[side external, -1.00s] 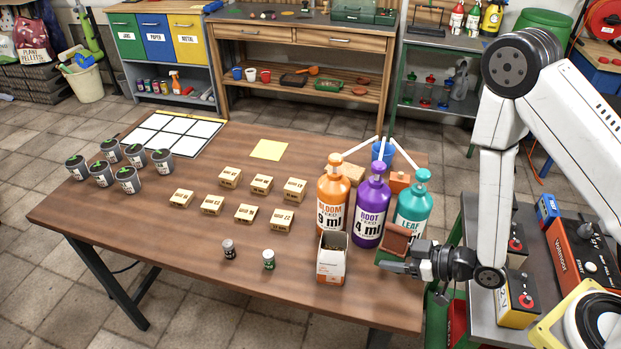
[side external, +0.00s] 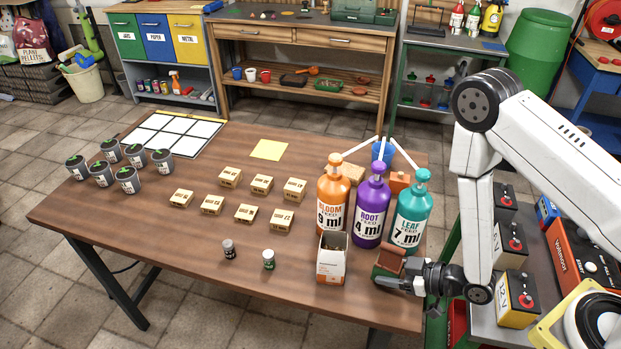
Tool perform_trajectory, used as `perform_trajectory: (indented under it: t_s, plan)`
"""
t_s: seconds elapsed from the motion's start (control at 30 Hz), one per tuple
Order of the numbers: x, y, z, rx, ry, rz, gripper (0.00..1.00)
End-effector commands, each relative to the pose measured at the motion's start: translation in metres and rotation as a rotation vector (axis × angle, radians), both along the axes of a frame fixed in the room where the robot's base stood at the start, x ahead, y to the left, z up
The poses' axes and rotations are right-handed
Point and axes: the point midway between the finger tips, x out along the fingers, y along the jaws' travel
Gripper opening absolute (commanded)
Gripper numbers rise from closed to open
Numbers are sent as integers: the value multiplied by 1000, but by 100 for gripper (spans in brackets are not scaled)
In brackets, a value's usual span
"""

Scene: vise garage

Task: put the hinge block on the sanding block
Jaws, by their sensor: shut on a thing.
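My gripper (side external: 388,283) is low at the right front corner of the table, fingers pointing left. It is shut on a reddish-brown block (side external: 388,259), which I take to be the hinge block. Dark green shows just below the brown, by the fingers. I cannot tell whether this green is part of the held block or a separate sanding block under it. The fingers hide the contact underneath. An orange-brown block (side external: 399,181) stands behind the bottles, partly hidden. A tan block (side external: 353,173) is also partly hidden there. I cannot tell which piece is the sanding block.
Orange (side external: 332,205), purple (side external: 370,210) and teal (side external: 412,215) pump bottles stand close behind my gripper. An open white-orange carton (side external: 331,262) is just left. Two small jars (side external: 268,260), several small cartons (side external: 243,213) and grey pots (side external: 128,180) stand farther left.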

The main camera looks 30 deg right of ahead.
Motion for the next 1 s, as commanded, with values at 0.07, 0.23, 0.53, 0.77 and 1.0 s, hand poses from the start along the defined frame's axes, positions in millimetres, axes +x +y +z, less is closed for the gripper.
perform_trajectory:
  t_s: [0.07,0.23,0.53,0.77,1.0]
  plan:
    - [0,0,-7,1,-1,0,0]
    - [0,0,-21,1,-1,0,0]
    - [0,0,-26,1,-2,0,0]
    - [0,0,-28,1,-2,0,0]
    - [0,0,-30,1,-1,0,91]
